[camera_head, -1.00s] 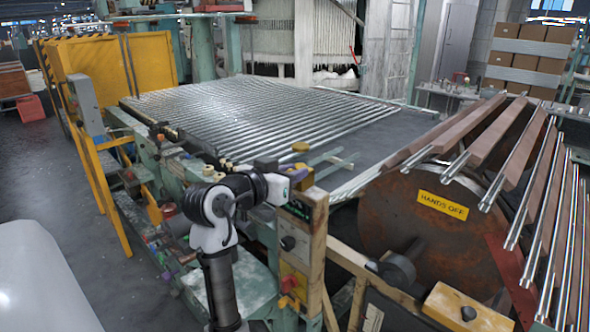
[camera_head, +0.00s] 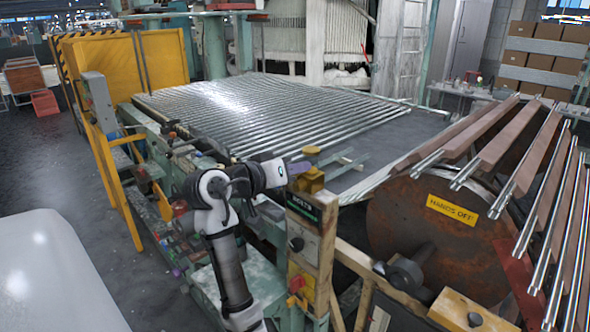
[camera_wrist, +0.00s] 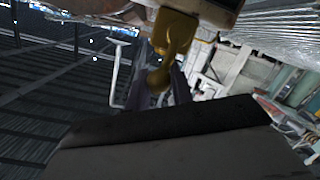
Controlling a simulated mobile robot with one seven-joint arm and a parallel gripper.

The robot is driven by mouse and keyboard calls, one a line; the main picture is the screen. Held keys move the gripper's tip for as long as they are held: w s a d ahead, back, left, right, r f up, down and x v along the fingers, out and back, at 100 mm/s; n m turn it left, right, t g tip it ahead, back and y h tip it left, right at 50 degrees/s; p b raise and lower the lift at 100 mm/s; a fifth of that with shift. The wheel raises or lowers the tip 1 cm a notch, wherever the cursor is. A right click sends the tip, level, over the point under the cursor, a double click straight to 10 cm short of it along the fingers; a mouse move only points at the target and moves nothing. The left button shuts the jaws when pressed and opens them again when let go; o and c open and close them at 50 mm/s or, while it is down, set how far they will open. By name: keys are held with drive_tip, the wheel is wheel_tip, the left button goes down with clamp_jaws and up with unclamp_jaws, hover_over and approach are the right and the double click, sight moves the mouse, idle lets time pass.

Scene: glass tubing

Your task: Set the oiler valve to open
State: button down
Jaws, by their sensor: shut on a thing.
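The oiler valve looks like the brass-yellow fitting (camera_head: 311,180) on top of the wooden control post. In the wrist view its brass body (camera_wrist: 176,32) hangs from the top of the picture, with a rounded brass end (camera_wrist: 159,78) below. My gripper (camera_head: 300,168) reaches the fitting from the left in the head view. In the wrist view my gripper (camera_wrist: 158,88) is shut on the rounded brass end, between its dark fingers. The dark near part of my gripper hides much of the lower wrist view. I cannot read the valve's setting.
The wooden control post (camera_head: 326,250) carries a dark knob (camera_head: 297,244) and a red knob (camera_head: 296,284). A large rusty drum (camera_head: 400,225) marked "HANDS OFF" stands right, with rods sticking out. A bed of glass tubes (camera_head: 270,110) lies behind. Grey floor (camera_head: 60,160) is clear at left.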

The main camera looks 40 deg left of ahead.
drive_tip(key=c, duration=1.5)
unclamp_jaws()
drive_tip(key=shift+c, duration=0.2)
drive_tip(key=s+r+b, duration=0.2)
drive_tip(key=s+b, duration=0.2)
drive_tip(key=s, duration=0.9)
drive_tip(key=shift+s+a+r+b, duration=0.3)
drive_tip(key=shift+a+r+b, duration=0.05)
drive_tip(key=shift+r, duration=0.05)
